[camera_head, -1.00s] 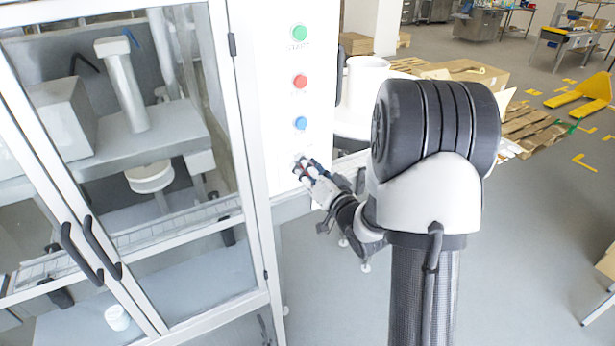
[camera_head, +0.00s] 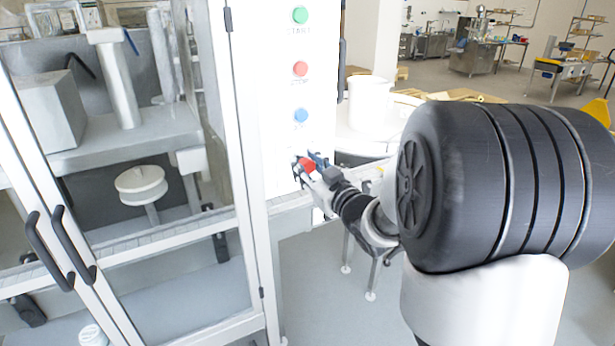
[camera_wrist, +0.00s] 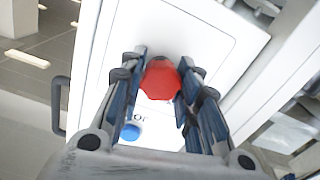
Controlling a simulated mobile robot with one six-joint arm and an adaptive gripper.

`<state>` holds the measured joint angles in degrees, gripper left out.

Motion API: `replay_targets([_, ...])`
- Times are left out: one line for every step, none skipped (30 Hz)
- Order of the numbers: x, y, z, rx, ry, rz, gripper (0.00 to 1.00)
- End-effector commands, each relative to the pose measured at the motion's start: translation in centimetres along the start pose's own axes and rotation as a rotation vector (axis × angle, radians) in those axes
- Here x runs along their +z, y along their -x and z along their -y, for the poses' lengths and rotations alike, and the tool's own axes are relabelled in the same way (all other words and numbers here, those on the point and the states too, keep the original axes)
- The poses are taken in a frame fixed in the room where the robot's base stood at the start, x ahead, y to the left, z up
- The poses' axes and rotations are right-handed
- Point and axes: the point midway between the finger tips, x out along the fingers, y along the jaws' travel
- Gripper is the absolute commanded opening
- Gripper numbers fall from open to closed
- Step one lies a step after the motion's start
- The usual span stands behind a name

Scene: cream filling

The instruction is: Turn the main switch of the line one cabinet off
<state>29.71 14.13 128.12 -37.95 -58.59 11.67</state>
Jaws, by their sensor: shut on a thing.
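The main switch is a red knob (camera_wrist: 160,80) low on the white panel of the cabinet (camera_head: 285,80). In the wrist view it sits between the two fingers of my gripper (camera_wrist: 160,88), with a finger against each side. In the head view the red knob (camera_head: 306,164) shows at the tip of my gripper (camera_head: 312,168), below the blue button. My gripper is shut on the knob. The fingers hide part of the panel around it, and the knob's markings cannot be read.
Above the knob are a green button (camera_head: 300,15), a red button (camera_head: 300,68) and a blue button (camera_head: 301,115). Glass doors with black handles (camera_head: 75,243) stand left. A white round vessel (camera_head: 370,103) stands close behind my arm. Open floor (camera_head: 325,310) lies below.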

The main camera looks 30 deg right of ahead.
Motion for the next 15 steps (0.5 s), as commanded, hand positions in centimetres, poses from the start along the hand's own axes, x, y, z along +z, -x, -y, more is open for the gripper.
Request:
replay_targets([0.15, -0.01, 0.05, 0.000, 0.021, -0.002, 0.06])
replay_targets([0.11, 0.00, 0.05, 0.000, 0.032, -0.002, 0.06])
replay_targets([0.08, 0.00, 0.04, 0.000, 0.046, -0.002, 0.06])
replay_targets([0.07, 0.00, 0.04, 0.000, 0.054, -0.002, 0.06])
replay_targets([0.07, 0.00, 0.04, 0.000, 0.062, -0.001, 0.06])
replay_targets([0.07, 0.00, 0.04, 0.000, 0.071, -0.001, 0.06])
replay_targets([0.07, 0.00, 0.03, 0.000, 0.077, 0.000, 0.06])
replay_targets([0.06, -0.01, 0.03, 0.000, 0.082, 0.000, 0.06])
replay_targets([0.05, -0.01, 0.03, 0.000, 0.087, 0.000, 0.06])
replay_targets([0.03, -0.01, 0.03, 0.000, 0.090, 0.000, 0.06])
replay_targets([0.02, -0.01, 0.03, 0.000, 0.092, 0.000, 0.06])
replay_targets([0.00, -0.01, 0.03, 0.000, 0.094, 0.000, 0.06])
replay_targets([0.00, -0.01, 0.03, 0.000, 0.095, 0.000, 0.06])
replay_targets([-0.01, -0.01, 0.02, 0.000, 0.096, 0.000, 0.06])
replay_targets([-0.03, -0.01, 0.02, 0.000, 0.097, 0.000, 0.06])
